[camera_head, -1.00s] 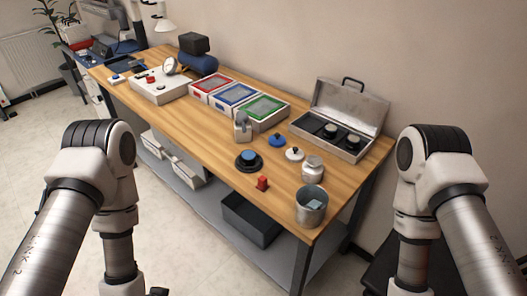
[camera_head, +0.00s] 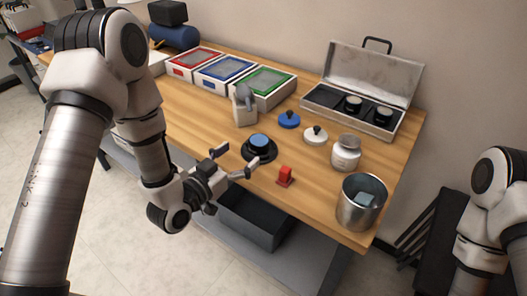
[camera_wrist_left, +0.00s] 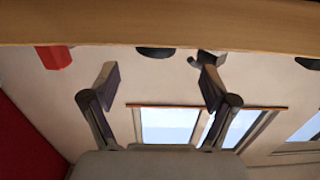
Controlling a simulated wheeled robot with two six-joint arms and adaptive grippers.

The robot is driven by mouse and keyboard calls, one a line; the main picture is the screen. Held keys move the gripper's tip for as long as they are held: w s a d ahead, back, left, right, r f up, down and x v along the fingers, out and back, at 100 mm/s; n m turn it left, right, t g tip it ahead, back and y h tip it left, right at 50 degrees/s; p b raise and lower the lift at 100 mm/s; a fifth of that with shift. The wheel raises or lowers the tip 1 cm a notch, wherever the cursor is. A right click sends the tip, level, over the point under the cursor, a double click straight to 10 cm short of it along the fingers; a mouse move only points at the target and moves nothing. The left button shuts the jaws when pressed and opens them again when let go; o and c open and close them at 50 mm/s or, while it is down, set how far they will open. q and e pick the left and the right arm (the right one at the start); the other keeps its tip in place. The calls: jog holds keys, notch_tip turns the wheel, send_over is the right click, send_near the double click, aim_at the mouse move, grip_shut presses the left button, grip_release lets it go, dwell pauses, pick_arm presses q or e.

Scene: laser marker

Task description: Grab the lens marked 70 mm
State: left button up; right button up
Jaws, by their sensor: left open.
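My left gripper (camera_head: 234,162) is open and empty at the table's front edge, near the black round base with the blue top. Its spread fingers also show in the left wrist view (camera_wrist_left: 158,78), with nothing between them. My right arm is at the right edge; its gripper is out of view.
Colour-framed trays (camera_head: 263,84) line the back.

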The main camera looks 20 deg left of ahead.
aim_at(252, 146)
pick_arm(q)
jog(key=x, duration=0.2)
jog(key=p+x, duration=0.1)
jog(key=x, duration=0.4)
jog(key=shift+w+d+r+p, duration=0.1)
jog(key=shift+w+d+p, duration=0.15)
jog(key=shift+d+p, duration=0.15)
jog(key=shift+a, duration=0.1)
jog(key=c, duration=1.4)
